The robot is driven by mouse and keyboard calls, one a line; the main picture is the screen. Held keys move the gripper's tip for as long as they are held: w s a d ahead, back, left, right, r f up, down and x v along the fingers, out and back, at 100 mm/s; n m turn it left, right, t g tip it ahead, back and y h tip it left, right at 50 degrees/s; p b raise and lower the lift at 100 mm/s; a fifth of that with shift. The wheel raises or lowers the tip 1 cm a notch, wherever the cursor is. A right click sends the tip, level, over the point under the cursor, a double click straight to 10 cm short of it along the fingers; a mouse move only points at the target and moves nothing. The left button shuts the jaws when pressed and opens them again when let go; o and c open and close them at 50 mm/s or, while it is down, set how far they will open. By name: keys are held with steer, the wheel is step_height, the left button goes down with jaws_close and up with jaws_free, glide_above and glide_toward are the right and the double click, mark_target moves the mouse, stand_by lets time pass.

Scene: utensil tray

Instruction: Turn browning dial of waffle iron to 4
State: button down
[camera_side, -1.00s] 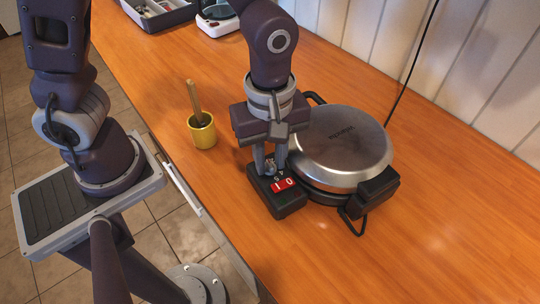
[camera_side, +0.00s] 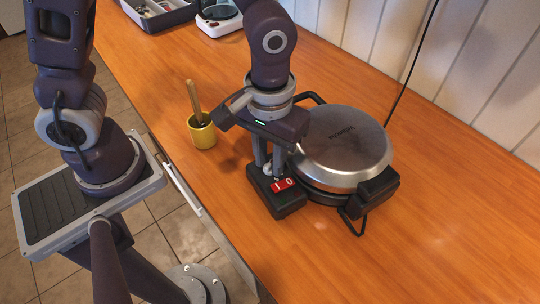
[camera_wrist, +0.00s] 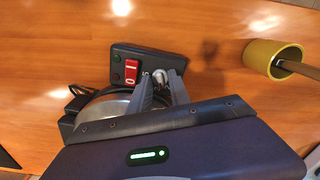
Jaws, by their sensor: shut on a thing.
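The waffle iron (camera_side: 345,145) stands closed on the counter, with a round silver lid. Its black control box (camera_side: 290,207) sticks out at the front left and carries a red rocker switch (camera_side: 283,185). The browning dial (camera_wrist: 174,80) is on the box beside the switch, mostly hidden by my fingers. My gripper (camera_side: 268,167) points down over the box, its fingers shut on the dial. In the wrist view, my gripper (camera_wrist: 163,85) has one finger on either side of the dial. The dial's setting cannot be read; a "5" shows beside it.
A yellow cup (camera_side: 202,133) with a wooden utensil stands left of my gripper. A grey utensil tray (camera_side: 160,14) and a white appliance (camera_side: 218,20) are at the back. The cord runs up the wall. The counter at front right is clear.

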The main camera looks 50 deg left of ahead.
mark_target(270, 163)
steer(key=m, duration=1.3)
steer(key=shift+m, duration=0.3)
stand_by(0.3)
steer(key=c, duration=1.5)
jaws_free()
steer(key=shift+c, duration=0.2)
step_height(270, 163, up, 7)
steer(key=shift+r, duration=0.1)
